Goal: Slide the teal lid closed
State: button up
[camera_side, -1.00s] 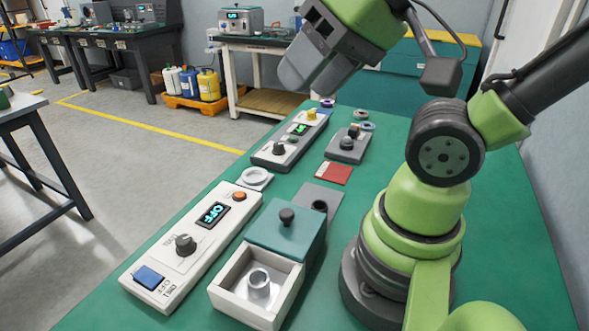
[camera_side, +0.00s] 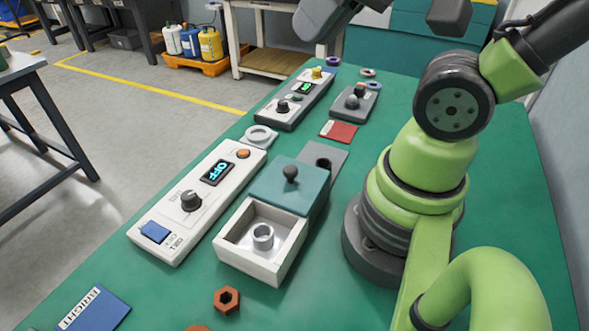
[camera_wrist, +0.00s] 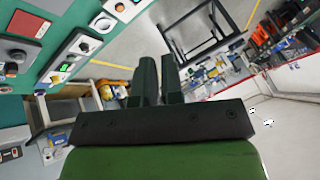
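The teal lid (camera_side: 285,190) with a dark round knob (camera_side: 291,172) covers the back part of a pale box (camera_side: 262,262). The box's front part is uncovered, and a grey metal cylinder (camera_side: 263,237) stands inside it. My gripper (camera_wrist: 160,62) points away from the table in the wrist view. Its two fingers are close together with a thin gap and nothing seen between them. In the side view only part of it shows at the top edge, high above the table and apart from the lid. The lid is not clearly seen in the wrist view.
A white control unit (camera_side: 195,203) reading OFF stands left of the box. A grey plate (camera_side: 325,157) lies behind the lid, with a red pad (camera_side: 338,131) beyond. A brown hex nut (camera_side: 227,299) and blue card (camera_side: 95,309) lie in front.

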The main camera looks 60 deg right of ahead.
aim_at(294, 166)
jog(key=w+d+f+m+g, duration=0.2)
jog(key=d+g, duration=0.1)
jog(key=w+d+f+m+g, duration=0.1)
jog(key=w+d+g, duration=0.1)
jog(key=shift+f+m+y, duration=0.2)
jog(key=shift+m+y, duration=0.1)
grip_shut()
jog(key=s+d+f+m+y, duration=0.2)
jog(key=d+f+m+y, duration=1.1)
jog(key=f, duration=0.5)
jog(key=shift+n+t, duration=0.4)
jog(key=shift+n, duration=0.2)
jog(key=x, duration=1.3)
jog(key=shift+s, duration=0.15)
jog(key=shift+a, duration=0.1)
jog(key=a, duration=1)
jog(key=shift+a, duration=0.25)
